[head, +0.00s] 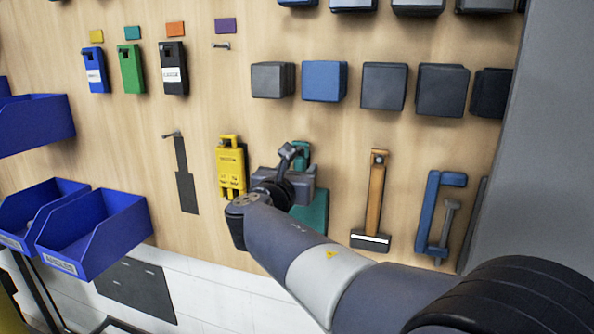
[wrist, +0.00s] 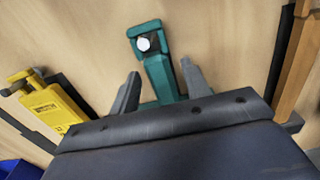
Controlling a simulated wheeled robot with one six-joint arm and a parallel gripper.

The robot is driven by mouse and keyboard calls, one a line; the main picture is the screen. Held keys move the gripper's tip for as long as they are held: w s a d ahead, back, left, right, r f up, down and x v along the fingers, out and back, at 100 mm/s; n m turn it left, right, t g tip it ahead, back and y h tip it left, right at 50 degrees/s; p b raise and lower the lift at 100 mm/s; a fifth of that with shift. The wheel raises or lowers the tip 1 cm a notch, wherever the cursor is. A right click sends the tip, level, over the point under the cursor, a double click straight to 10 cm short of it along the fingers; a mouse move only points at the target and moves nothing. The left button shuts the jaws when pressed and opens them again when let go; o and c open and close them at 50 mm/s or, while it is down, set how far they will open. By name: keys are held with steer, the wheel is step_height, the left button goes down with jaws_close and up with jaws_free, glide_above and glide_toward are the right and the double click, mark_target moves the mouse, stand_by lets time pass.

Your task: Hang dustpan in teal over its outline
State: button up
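The teal dustpan (head: 314,212) hangs on the wall board, its middle hidden behind my gripper in the head view. In the wrist view its teal handle (wrist: 160,72) has a pale round peg end showing in the hole at its top. My gripper (wrist: 160,84) is open, one finger on each side of the handle, with a gap visible at the left finger; the right finger is close to the handle, and contact is unclear. A dark empty outline (head: 186,190), narrow above and wider below, lies on the board to the left, with a peg (head: 172,134) at its top.
A yellow tool (head: 231,167) hangs just left of my gripper. An orange-handled tool (head: 375,195) and a blue tool (head: 431,210) hang to the right. Grey and blue boxes (head: 324,81) line the board above. Blue bins (head: 100,235) jut out at lower left.

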steer(key=shift+o, duration=0.2)
steer(key=b+v, duration=0.2)
steer(key=v, duration=0.9)
steer(key=shift+b, duration=0.4)
steer(key=shift+w+f, duration=0.1)
steer(key=p+x, duration=0.3)
steer(key=x, duration=0.8)
steer(key=shift+s+a+r, duration=0.15)
steer(key=shift+s+r, duration=0.05)
steer(key=shift+s, duration=0.25)
steer(key=shift+s+a+r, duration=0.1)
steer(key=shift+s+r, duration=0.1)
steer(key=shift+s, duration=0.2)
steer(key=shift+w, duration=0.1)
